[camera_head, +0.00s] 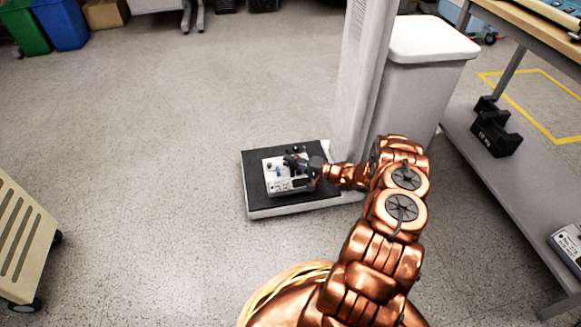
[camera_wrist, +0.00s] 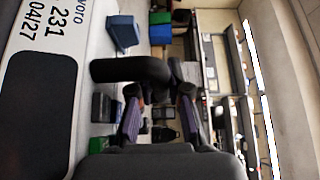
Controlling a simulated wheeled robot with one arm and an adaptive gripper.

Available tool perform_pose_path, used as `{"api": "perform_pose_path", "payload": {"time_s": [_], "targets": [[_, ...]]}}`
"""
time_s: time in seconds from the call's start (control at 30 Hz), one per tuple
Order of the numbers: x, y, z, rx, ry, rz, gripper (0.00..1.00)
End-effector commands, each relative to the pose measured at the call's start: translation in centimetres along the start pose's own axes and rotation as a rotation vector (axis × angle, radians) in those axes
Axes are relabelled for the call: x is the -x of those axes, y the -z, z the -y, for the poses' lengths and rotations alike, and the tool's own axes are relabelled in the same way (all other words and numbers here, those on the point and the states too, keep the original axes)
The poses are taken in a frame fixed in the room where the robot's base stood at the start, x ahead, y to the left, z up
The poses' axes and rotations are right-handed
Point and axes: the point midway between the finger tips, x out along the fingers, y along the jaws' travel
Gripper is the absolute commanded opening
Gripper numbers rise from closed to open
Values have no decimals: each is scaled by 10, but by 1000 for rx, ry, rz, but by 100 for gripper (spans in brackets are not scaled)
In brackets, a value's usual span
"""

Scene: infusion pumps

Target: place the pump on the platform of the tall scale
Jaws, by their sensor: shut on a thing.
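The pump (camera_head: 283,186), a small white box with dark details on top, is over the black platform (camera_head: 256,203) of the tall scale (camera_head: 361,75). It lies within the platform's edges; whether it rests on it or hangs just above is hard to tell. My gripper (camera_head: 303,164) reaches in from the right and is shut on the pump at its upper right side. In the wrist view, the pump's labelled white face (camera_wrist: 60,40) fills the left side. A dark rounded bar (camera_wrist: 130,70) runs toward the fingers; the contact itself is partly hidden.
A white bin (camera_head: 425,70) stands right behind the scale column. A workbench with a lower shelf (camera_head: 505,185) holding dark objects is at the right. A beige slatted cart (camera_head: 25,240) is at the left. The floor left of the scale is clear.

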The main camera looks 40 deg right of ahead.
Motion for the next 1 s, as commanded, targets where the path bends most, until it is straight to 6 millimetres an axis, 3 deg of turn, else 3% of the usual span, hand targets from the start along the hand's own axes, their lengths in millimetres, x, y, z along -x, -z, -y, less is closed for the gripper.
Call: {"api": "perform_pose_path", "payload": {"time_s": [0.13,0.53,0.57,0.8,1.0], "targets": [[0,1,-16,2,3,0,0],[0,0,-20,1,2,1,0],[0,0,-20,1,1,1,18],[0,0,-20,0,0,1,42],[0,0,-20,0,0,1,42]]}}
